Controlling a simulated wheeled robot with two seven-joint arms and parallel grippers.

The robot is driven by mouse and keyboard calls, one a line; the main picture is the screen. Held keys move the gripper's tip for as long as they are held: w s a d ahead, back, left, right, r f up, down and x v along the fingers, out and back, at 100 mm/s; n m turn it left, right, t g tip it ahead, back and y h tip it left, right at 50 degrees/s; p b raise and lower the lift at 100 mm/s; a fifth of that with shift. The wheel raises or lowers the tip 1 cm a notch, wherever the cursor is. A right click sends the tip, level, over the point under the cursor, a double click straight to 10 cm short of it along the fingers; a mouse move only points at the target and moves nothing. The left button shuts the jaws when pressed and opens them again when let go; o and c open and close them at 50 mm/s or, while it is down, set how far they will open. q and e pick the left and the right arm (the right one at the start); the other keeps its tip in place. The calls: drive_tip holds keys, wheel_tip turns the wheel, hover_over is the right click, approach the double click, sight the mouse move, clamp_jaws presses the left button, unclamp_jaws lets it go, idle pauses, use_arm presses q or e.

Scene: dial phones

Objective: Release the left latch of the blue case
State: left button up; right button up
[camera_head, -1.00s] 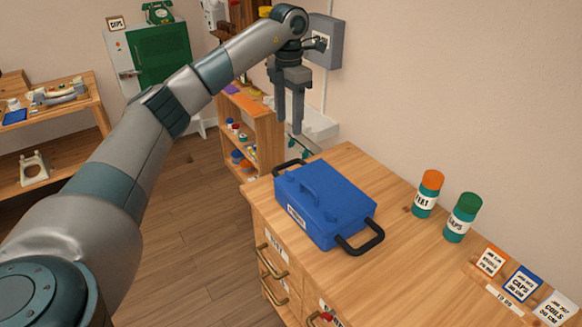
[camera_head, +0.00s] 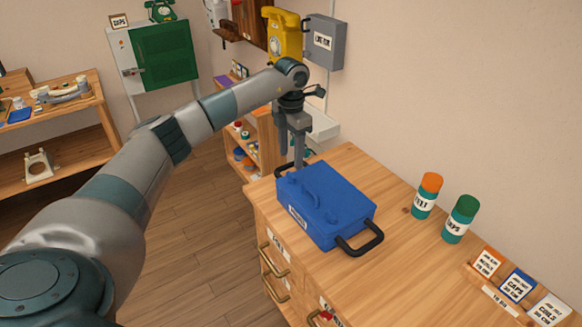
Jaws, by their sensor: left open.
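The blue case (camera_head: 345,208) sits closed on the wooden cabinet top, with a blue handle on its lid and a white label on its front side. A black loop (camera_head: 362,243) sticks out at its near right end. Another black loop (camera_head: 281,170) shows at its far left end, partly hidden by the gripper and the case. I cannot tell for certain which part is the left latch. My left gripper (camera_head: 291,162) points down at the far left end of the case, open and empty. I cannot tell whether its fingertips touch the loop. My right gripper is out of view.
Two green jars, one with an orange lid (camera_head: 432,182) and one with a green lid (camera_head: 466,205), stand right of the case. Several label cards (camera_head: 518,286) lie near the right edge. A yellow phone (camera_head: 284,35) and a grey box (camera_head: 324,42) are on the wall behind.

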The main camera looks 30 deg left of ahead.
sight(291, 175)
use_arm(q)
wheel_tip(291, 175, down, 7)
drive_tip(key=shift+r+p, duration=0.1)
drive_tip(key=shift+p, duration=0.75)
drive_tip(key=c, duration=1.1)
